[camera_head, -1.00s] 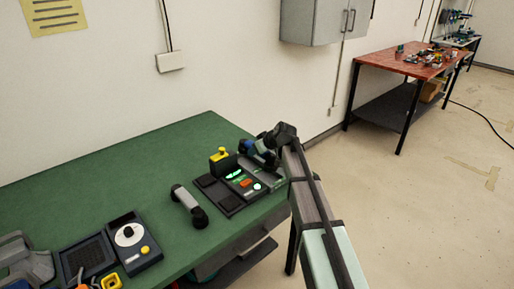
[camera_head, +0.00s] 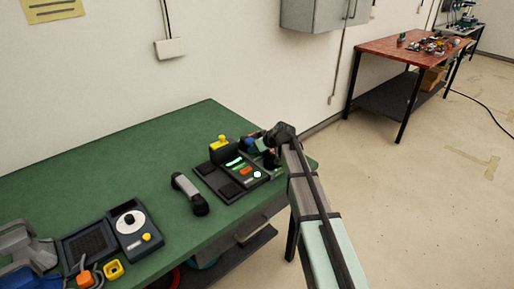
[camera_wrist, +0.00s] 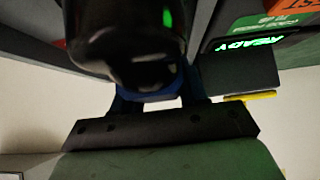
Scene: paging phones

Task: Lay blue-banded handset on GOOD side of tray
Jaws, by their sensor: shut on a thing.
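My gripper (camera_head: 266,143) is at the far right end of the green table, beside the black test unit. It is shut on the blue-banded handset. In the wrist view the handset's black rounded end (camera_wrist: 130,40) fills the top, with its blue part (camera_wrist: 150,93) between my fingers. In the head view a bit of blue (camera_head: 252,144) shows by the gripper; the rest is mostly hidden. I cannot make out the tray's GOOD side in either view.
The test unit (camera_head: 229,183) has a lit green display, reading READY in the wrist view (camera_wrist: 248,45), an orange button and a yellow knob. Another dark handset (camera_head: 190,194) lies left of it. A dial box (camera_head: 137,234) stands further left. The table's back (camera_head: 120,160) is clear.

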